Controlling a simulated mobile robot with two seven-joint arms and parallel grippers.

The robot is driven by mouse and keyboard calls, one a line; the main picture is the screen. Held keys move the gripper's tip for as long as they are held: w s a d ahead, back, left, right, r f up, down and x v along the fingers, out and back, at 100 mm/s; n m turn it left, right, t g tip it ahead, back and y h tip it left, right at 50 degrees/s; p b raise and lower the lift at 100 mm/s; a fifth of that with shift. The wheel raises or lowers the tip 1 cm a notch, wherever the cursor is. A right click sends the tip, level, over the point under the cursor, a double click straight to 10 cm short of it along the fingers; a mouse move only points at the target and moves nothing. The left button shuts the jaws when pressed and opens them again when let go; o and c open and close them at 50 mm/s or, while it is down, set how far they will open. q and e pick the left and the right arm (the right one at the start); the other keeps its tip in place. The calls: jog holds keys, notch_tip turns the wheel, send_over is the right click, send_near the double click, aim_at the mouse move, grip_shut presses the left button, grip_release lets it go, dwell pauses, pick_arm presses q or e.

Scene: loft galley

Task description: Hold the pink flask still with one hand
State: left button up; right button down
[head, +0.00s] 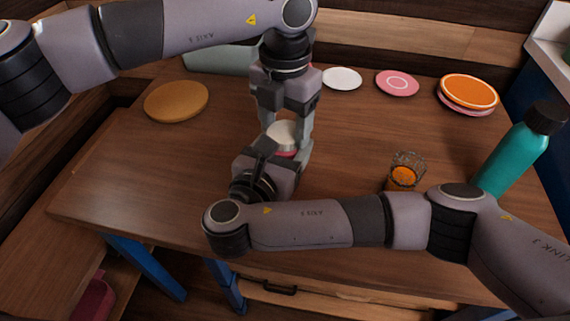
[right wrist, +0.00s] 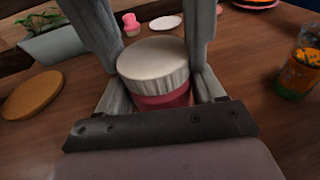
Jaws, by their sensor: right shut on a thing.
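The pink flask (right wrist: 163,101) stands upright with a ribbed white lid (right wrist: 152,58) on top; in the head view the lid (head: 283,134) shows between the grippers, and most of the pink body is hidden. My right gripper (head: 283,163) comes in low from the front and is shut on the flask's body; its fingers flank the body in the right wrist view. My left gripper (head: 285,122) points down from above, with one finger on each side of the lid. Whether its fingers press on the lid I cannot tell.
On the wooden table (head: 150,180) are a round tan disc (head: 176,101), a white plate (head: 342,78), a pink plate (head: 397,83), stacked orange plates (head: 468,91), a glass with orange contents (head: 404,174) and a teal bottle (head: 512,155). A grey-green box (head: 205,58) stands behind.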

pick_arm(q)
jog(key=m, duration=0.5)
jog(key=o, duration=1.2)
jog(key=shift+o, duration=0.2)
notch_tip(320, 180, up, 12)
pick_arm(e)
jog(key=shift+c, duration=0.2)
grip_release()
